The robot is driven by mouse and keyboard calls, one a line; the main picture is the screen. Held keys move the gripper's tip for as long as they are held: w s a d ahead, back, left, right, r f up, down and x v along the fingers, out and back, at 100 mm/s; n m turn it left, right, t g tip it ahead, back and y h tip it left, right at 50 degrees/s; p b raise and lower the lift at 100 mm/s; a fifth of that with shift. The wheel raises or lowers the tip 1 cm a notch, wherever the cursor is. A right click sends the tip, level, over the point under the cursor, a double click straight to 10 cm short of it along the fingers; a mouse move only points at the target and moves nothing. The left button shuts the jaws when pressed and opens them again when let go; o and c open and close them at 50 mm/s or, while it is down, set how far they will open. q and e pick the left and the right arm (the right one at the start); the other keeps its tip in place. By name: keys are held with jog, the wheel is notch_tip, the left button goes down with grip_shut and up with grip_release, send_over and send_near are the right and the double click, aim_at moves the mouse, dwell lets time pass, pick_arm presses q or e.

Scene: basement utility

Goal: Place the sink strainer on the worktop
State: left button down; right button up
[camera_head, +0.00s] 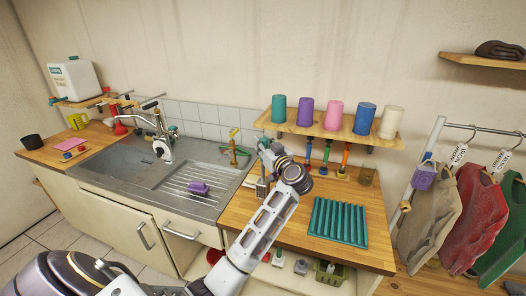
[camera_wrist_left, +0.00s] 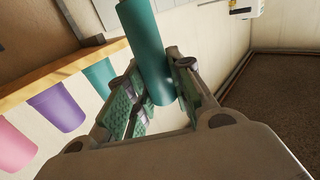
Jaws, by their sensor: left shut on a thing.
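My left gripper (camera_head: 265,152) is raised over the left end of the right-hand worktop (camera_head: 252,210), close to the wall. In the left wrist view my left gripper (camera_wrist_left: 157,82) is shut on a teal cylinder (camera_wrist_left: 145,45) that stands out beyond its fingers. Only this cylindrical part shows; I cannot tell whether it belongs to the sink strainer. No separate sink strainer can be made out in the sink (camera_head: 116,162). A second wooden worktop (camera_head: 45,153) lies left of the sink. My right gripper is not in view.
A shelf with teal, purple, pink, blue and cream cups (camera_head: 334,116) hangs behind the worktop. A ribbed teal mat (camera_head: 338,221) covers its right part. A purple block (camera_head: 198,188) lies on the drainer. A tap (camera_head: 162,135) stands behind the sink. The worktop's front left is clear.

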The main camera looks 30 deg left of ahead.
pick_arm(q)
jog(key=shift+f, duration=1.35)
jog(key=c, duration=1.3)
grip_release()
jog(key=shift+f, duration=0.15)
jog(key=shift+o, duration=0.2)
jog(key=b+v, duration=0.1)
jog(key=v, duration=1.1)
jog(key=shift+b, duration=0.4)
jog(key=shift+d, duration=0.1)
